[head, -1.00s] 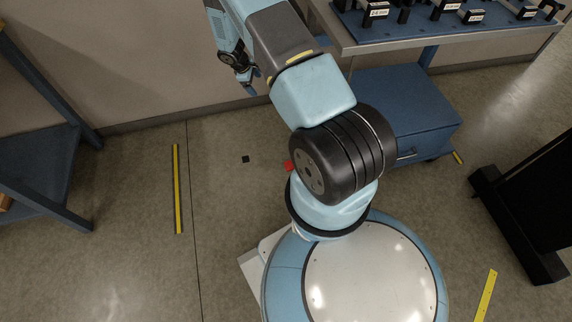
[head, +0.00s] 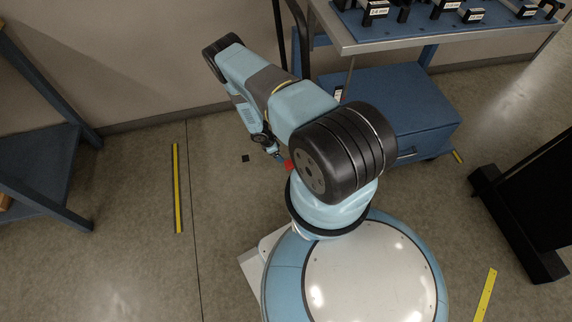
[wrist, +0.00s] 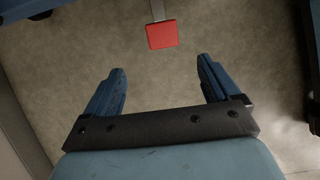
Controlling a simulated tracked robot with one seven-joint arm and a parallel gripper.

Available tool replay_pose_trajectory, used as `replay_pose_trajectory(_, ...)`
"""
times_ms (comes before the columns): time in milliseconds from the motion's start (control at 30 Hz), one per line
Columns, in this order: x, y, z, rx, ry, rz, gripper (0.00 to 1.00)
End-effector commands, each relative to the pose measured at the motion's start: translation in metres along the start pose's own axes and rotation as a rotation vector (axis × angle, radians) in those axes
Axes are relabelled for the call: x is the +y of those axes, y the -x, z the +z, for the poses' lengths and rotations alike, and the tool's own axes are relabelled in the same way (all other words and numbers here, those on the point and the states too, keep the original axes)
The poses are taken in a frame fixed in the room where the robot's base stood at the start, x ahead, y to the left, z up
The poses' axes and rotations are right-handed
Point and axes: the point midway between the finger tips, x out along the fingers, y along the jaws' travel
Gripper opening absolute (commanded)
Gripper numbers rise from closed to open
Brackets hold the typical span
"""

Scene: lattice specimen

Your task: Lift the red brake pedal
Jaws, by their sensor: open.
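The red brake pedal (wrist: 161,34) shows in the wrist view at the top middle, a square red pad with a thin pale stem (wrist: 157,10) running up out of the picture. My gripper (wrist: 160,75) is open with its two blue fingers apart and nothing between them. The pedal lies beyond the fingertips, roughly centred between them, and apart from them. In the head view only a small part of the red pedal (head: 288,165) shows, beside my arm, which hides the rest. My gripper (head: 280,156) is close to it on the left, seen small.
A blue cabinet (head: 405,110) stands behind my arm under a workbench (head: 440,32) holding labelled black parts. A blue shelf (head: 40,170) is at the left and a black stand (head: 530,215) at the right.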

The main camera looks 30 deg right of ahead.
Motion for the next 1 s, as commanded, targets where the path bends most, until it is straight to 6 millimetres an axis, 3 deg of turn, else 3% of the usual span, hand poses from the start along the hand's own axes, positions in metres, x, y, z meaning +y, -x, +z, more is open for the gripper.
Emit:
replay_pose_trajectory(167,-0.002,-0.015,-0.001,0.001,0.003,-0.001,0.89)
replay_pose_trajectory(700,-0.002,-0.099,0.0,0.002,0.001,-0.002,0.89)
replay_pose_trajectory(1000,-0.002,-0.131,0.0,0.001,0.001,-0.001,0.89)
